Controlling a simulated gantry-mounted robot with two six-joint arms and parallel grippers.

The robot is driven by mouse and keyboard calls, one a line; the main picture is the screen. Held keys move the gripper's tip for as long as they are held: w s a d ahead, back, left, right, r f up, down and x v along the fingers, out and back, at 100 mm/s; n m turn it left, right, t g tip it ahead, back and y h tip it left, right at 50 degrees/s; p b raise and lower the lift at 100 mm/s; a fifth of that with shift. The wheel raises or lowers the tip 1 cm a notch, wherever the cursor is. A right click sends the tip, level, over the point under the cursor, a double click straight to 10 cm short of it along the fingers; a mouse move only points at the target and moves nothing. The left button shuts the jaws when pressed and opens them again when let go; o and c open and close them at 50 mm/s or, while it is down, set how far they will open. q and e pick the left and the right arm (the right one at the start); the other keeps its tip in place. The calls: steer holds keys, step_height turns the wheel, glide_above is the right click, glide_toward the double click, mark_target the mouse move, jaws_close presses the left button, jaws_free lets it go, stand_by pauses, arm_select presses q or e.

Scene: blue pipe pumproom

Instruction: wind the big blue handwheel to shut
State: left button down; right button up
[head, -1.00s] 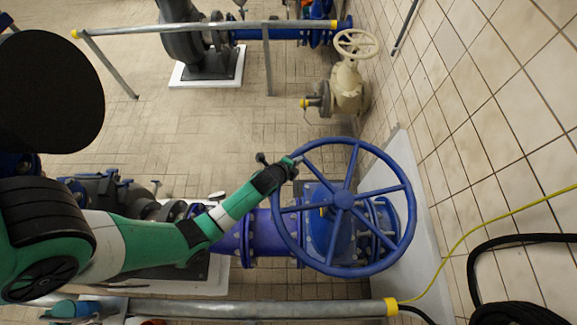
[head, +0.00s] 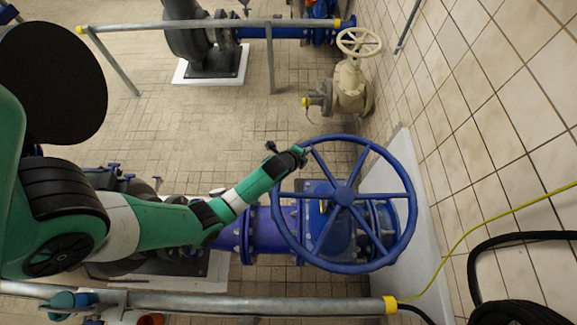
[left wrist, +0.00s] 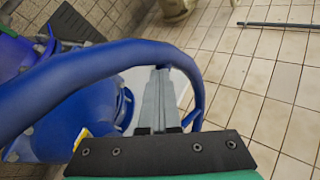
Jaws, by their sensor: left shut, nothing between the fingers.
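The big blue handwheel (head: 408,240) stands over a blue valve on a pipe, right of centre in the head view. Its rim crosses the left wrist view (left wrist: 60,80) as a thick blue arc. My left gripper (head: 304,152) is at the upper left of the rim, close to where a spoke meets it. Its grey fingers (left wrist: 159,75) are shut with nothing between them. Their tips reach the rim in the left wrist view; I cannot tell if they press on it. My right gripper is not in view.
A grey rail (head: 250,303) with a yellow end runs below the wheel. A tiled wall (head: 480,110) rises to the right, with a black hose (head: 510,240) and a yellow cable. A smaller cream handwheel valve (head: 350,85) stands further back.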

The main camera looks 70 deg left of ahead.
arm_select(q)
steer(key=p+v, duration=0.3)
steer(key=v, duration=0.8)
steer(key=shift+s+r, duration=0.2)
steer(key=shift+d, duration=0.1)
